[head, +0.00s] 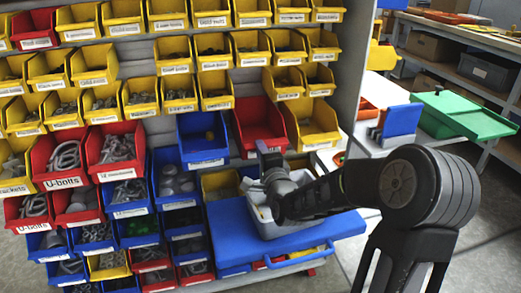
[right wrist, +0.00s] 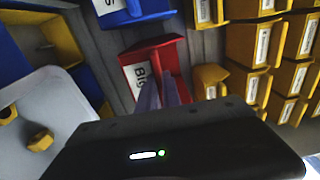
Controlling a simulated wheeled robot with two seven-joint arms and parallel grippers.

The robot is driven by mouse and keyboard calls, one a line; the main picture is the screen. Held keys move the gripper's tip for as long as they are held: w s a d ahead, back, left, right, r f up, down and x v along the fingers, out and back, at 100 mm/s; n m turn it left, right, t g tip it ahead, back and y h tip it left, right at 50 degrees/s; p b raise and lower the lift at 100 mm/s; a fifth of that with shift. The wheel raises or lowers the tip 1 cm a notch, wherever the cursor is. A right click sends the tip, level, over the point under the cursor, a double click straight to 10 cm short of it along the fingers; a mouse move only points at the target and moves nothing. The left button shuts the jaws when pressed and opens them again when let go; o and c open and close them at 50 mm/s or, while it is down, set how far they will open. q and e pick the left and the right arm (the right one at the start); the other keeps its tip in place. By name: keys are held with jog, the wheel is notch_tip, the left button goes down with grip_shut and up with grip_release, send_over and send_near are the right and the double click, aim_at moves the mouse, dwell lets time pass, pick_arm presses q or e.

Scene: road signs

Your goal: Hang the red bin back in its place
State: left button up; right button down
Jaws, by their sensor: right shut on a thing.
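The large red bin (head: 258,118) is at the rack panel, between a blue bin (head: 203,140) on its left and a large yellow bin (head: 315,125) on its right. It looks roughly upright; whether its back is hooked on the panel is hidden. My right gripper (head: 262,149) is at the bin's lower front and is shut on it. In the right wrist view the gripper fingers (right wrist: 160,95) meet the red bin (right wrist: 172,62) beside its white label, which is partly covered. My left gripper is not in view.
A grey tray (head: 262,222) stands on a blue tabletop (head: 225,228) below my right forearm. In the wrist view the pale tray (right wrist: 50,95) holds brass-coloured nuts (right wrist: 40,138). Filled bins crowd the panel around the red bin.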

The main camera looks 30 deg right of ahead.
jog(key=c, duration=1.5)
grip_release()
jog(key=shift+o, duration=0.2)
jog(key=shift+s, duration=0.1)
jog(key=v, duration=0.7)
jog(key=shift+s+a, duration=0.15)
jog(key=shift+s, duration=0.15)
